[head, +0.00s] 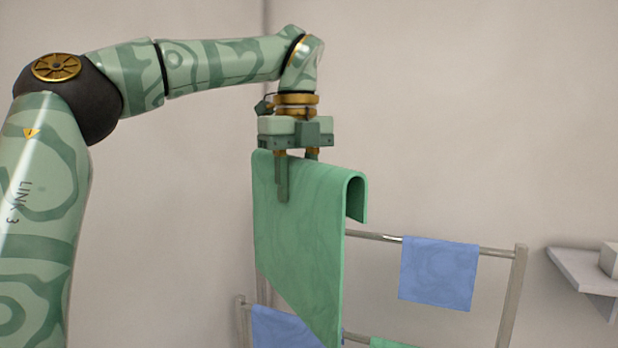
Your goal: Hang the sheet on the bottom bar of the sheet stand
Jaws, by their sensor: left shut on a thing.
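A green sheet (303,235) hangs folded over at its top, with a long near side and a short far flap. My left gripper (283,180) points down and is shut on the sheet's top edge near its left end. The sheet stand (511,300) is a metal rack behind and below the sheet. Its upper bar (376,237) shows to the right of the sheet. A lower bar (352,337) shows only in part near the bottom edge of the view. The sheet hides the stand's middle. My right gripper is not in view.
A blue cloth (438,273) hangs on the upper bar. Another blue cloth (283,328) and a bit of green cloth (392,343) show lower down. A wall shelf (580,268) with a pale block (609,259) is at the right. The wall above the stand is clear.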

